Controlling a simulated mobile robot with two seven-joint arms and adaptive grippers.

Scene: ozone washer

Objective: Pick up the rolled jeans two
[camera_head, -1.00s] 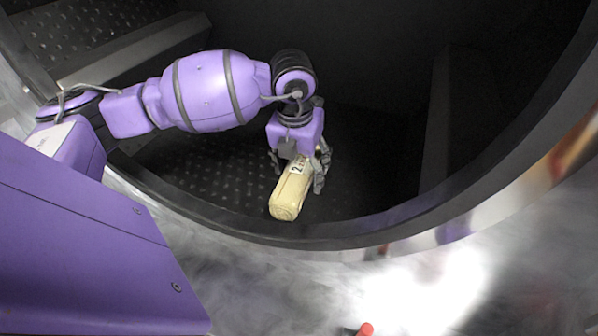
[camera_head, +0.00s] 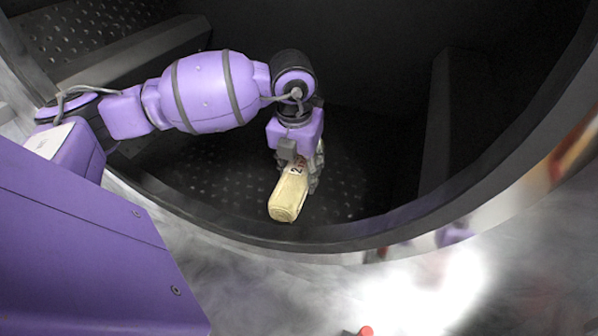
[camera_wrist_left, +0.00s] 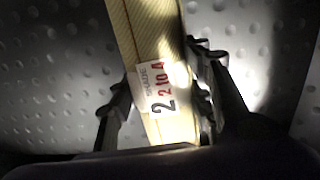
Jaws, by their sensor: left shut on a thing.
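The rolled jeans two (camera_head: 288,197) is a cream-yellow roll with a "2" label, lying inside the dark washer drum near its front lip. In the left wrist view the roll (camera_wrist_left: 152,35) runs from the top down between the fingers, its white label with "2" and red print facing the camera. My left gripper (camera_head: 300,178) reaches down over the roll's far end and is shut on it. Its two fingers (camera_wrist_left: 160,100) lie on either side of the roll. The lower tip of the roll is hidden by the gripper body in the wrist view. My right gripper is not in view.
The perforated drum wall (camera_head: 225,182) surrounds the roll, with raised ribs (camera_head: 447,130) to the right and upper left. The curved drum rim (camera_head: 330,240) stands just in front of the roll. A small red object (camera_head: 366,331) shows at the bottom edge.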

